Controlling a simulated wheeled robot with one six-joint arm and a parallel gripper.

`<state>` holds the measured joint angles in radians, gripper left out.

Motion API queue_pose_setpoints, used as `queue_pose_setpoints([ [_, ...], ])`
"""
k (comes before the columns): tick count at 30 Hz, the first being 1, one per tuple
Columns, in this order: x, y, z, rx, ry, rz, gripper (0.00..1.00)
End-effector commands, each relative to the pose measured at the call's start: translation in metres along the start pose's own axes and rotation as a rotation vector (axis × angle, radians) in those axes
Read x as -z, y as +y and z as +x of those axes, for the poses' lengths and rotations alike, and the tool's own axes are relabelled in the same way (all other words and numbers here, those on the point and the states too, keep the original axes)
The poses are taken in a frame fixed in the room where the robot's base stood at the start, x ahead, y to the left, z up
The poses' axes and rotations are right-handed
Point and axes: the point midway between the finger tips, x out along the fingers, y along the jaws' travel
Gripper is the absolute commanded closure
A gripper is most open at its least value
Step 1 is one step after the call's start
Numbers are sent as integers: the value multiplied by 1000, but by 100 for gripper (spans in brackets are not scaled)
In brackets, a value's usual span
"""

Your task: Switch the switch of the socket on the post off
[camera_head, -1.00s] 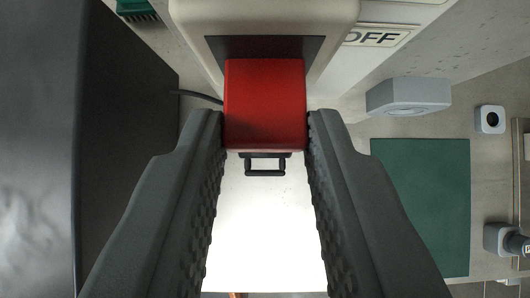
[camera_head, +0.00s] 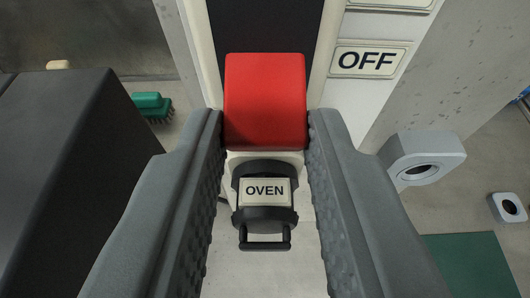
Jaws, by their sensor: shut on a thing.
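A red switch rocker (camera_head: 265,102) stands out from a dark slot in the light-coloured socket housing on the post. My gripper (camera_head: 265,125) has its two dark ribbed fingers on the left and right sides of the red rocker, their tips shut on it. An "OFF" plate (camera_head: 368,60) is fixed to the right of the rocker. Below the rocker, a dark round plug labelled "OVEN" (camera_head: 265,192) with a small loop handle sits at the lower part of the socket.
A large dark box-like thing (camera_head: 60,180) fills the left side. A green brush (camera_head: 152,106) lies behind it. A grey holder with a round hole (camera_head: 422,158), a smaller one (camera_head: 508,208) and a green mat (camera_head: 470,265) are at the right.

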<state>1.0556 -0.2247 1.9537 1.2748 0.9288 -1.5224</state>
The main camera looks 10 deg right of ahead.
Motion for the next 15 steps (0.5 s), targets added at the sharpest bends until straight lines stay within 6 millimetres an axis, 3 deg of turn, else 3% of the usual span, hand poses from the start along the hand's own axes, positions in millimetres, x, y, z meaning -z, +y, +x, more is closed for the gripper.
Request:
queue_pose_setpoints([
  [13, -1, 0, 0, 0, 5, 1, 97],
  [14, -1, 0, 0, 0, 5, 1, 69],
  [15, -1, 0, 0, 0, 5, 1, 61],
])
